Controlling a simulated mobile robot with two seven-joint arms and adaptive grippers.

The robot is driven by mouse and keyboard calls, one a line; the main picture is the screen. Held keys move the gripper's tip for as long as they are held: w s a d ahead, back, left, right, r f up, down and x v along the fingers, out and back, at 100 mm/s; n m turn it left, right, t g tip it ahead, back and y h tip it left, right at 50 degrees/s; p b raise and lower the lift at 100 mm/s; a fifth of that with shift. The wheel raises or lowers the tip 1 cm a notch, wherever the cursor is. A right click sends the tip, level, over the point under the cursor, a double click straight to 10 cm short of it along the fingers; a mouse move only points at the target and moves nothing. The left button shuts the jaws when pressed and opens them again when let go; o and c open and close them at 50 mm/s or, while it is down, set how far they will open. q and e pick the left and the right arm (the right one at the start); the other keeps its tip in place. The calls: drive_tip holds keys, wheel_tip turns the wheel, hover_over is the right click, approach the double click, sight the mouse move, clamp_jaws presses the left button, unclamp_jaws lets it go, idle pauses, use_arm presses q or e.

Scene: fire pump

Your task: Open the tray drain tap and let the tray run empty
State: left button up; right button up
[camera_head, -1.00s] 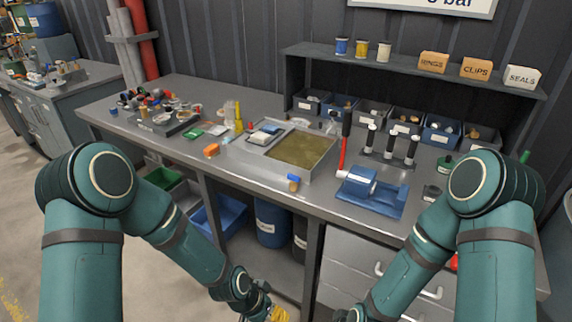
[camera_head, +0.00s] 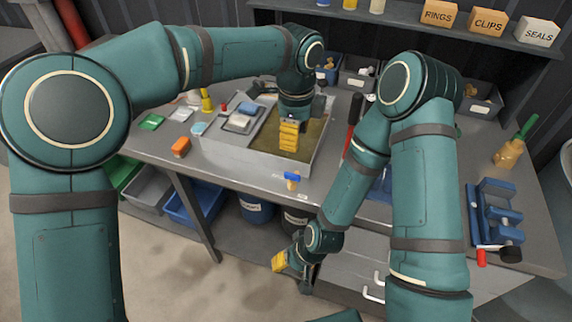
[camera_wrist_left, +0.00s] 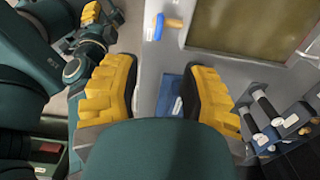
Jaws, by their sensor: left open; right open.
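The metal tray (camera_head: 318,158) on the bench holds murky olive-brown liquid (camera_head: 262,138). The drain tap (camera_head: 292,178) has a blue handle and brass body and sits at the tray's front, above the bench edge. It also shows in the left wrist view (camera_wrist_left: 158,27), beyond my left gripper's fingers. My left gripper (camera_head: 289,138) appears over the tray, behind the tap in the head view, and hides part of the liquid. In the left wrist view its yellow fingers (camera_wrist_left: 162,72) are apart with nothing between them. My right gripper (camera_head: 281,262) hangs low in front of the bench, open and empty.
A blue pump base (camera_wrist_left: 170,95) shows between the left fingers in the wrist view. Drums (camera_head: 256,207) and bins stand beneath the bench.

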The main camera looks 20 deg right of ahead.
sight(294, 175)
use_arm(q)
wheel_tip(294, 175, down, 14)
drive_tip(key=b, duration=0.3)
drive_tip(key=shift+s+r, duration=0.15)
drive_tip(key=shift+r, duration=0.1)
clamp_jaws()
